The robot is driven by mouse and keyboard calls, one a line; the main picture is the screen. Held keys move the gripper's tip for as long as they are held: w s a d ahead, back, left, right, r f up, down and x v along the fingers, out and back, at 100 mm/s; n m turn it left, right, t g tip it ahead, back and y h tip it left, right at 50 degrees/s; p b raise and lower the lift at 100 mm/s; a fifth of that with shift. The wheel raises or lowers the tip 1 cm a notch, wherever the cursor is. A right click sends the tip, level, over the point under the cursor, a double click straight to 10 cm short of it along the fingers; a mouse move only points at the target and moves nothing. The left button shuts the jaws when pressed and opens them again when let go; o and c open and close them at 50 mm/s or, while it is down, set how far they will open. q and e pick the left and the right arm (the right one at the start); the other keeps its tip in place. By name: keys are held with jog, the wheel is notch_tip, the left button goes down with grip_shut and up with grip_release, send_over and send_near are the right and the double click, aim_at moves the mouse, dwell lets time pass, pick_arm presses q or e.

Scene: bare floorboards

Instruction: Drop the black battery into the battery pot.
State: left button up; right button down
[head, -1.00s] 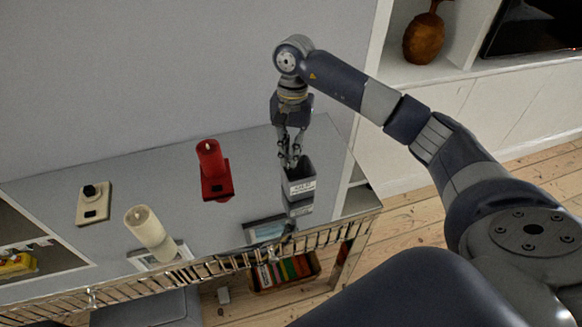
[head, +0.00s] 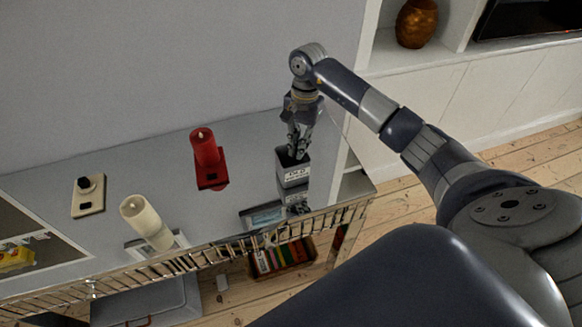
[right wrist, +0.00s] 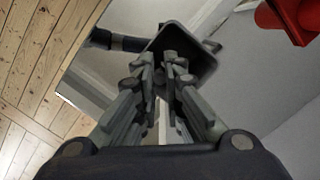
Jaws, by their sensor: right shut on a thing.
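The battery pot (head: 292,177) is a small dark square pot with a white label, upright near the right end of the shiny shelf top. My right gripper (head: 298,154) points down at the pot's mouth, and its fingertips overlap the opening in the head view. In the right wrist view the pot's dark rim (right wrist: 207,62) surrounds the fingertips (right wrist: 160,68). The right gripper is shut on a small dark thing (right wrist: 160,76), seemingly the black battery, mostly hidden by the fingers. My left gripper is out of view.
A red candle on a red holder (head: 206,150) stands left of the pot. A cream candle (head: 147,222) and a beige plate with a black knob (head: 88,195) are further left. A metal rail (head: 200,268) edges the shelf front. A wall rises behind.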

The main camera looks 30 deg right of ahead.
jog(key=c, duration=1.6)
grip_release()
jog(key=shift+c, duration=0.2)
notch_tip(320, 180, up, 12)
jog(key=d, duration=0.1)
jog(key=shift+w+d, duration=0.25)
jog(key=shift+w, duration=0.2)
jog(key=shift+f, duration=0.1)
